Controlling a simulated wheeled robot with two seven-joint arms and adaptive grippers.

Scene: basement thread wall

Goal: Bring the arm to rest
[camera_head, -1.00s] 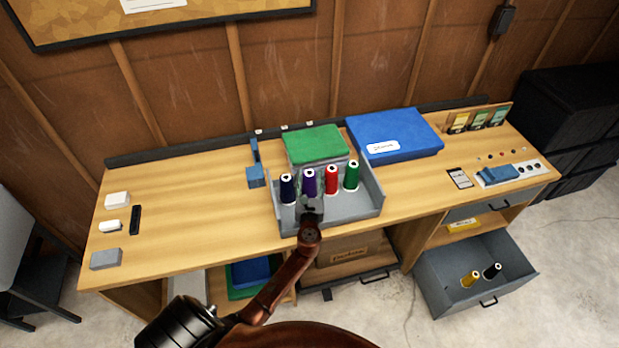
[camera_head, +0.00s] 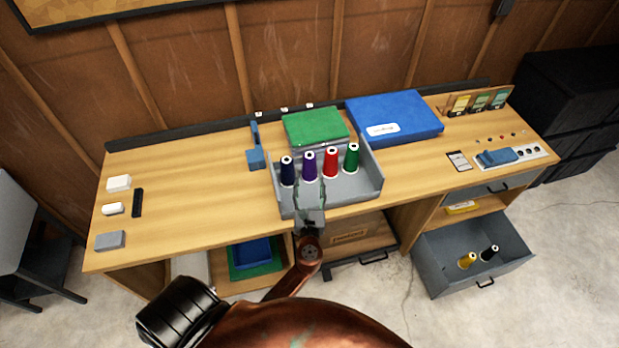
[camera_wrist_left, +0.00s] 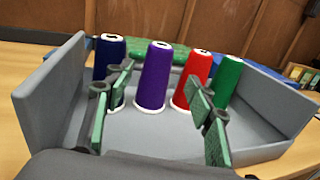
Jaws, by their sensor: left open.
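My left gripper (camera_head: 310,196) is open in front of a row of thread spools in a grey tray (camera_head: 348,194). In the left wrist view its two green-padded fingers (camera_wrist_left: 160,118) stand apart, with the purple spool (camera_wrist_left: 154,78) seen between them, beyond the tips. The navy spool (camera_head: 287,171), the purple spool, the red spool (camera_head: 331,162) and the green spool (camera_head: 352,158) stand upright in the tray. The left finger overlaps the navy spool in the wrist view and the right one overlaps the red spool; contact cannot be told. My right gripper is not in view.
Behind the tray lie a green box (camera_head: 314,126) and a blue box (camera_head: 394,117). An open grey drawer (camera_head: 433,264) at lower right holds a yellow and a black spool.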

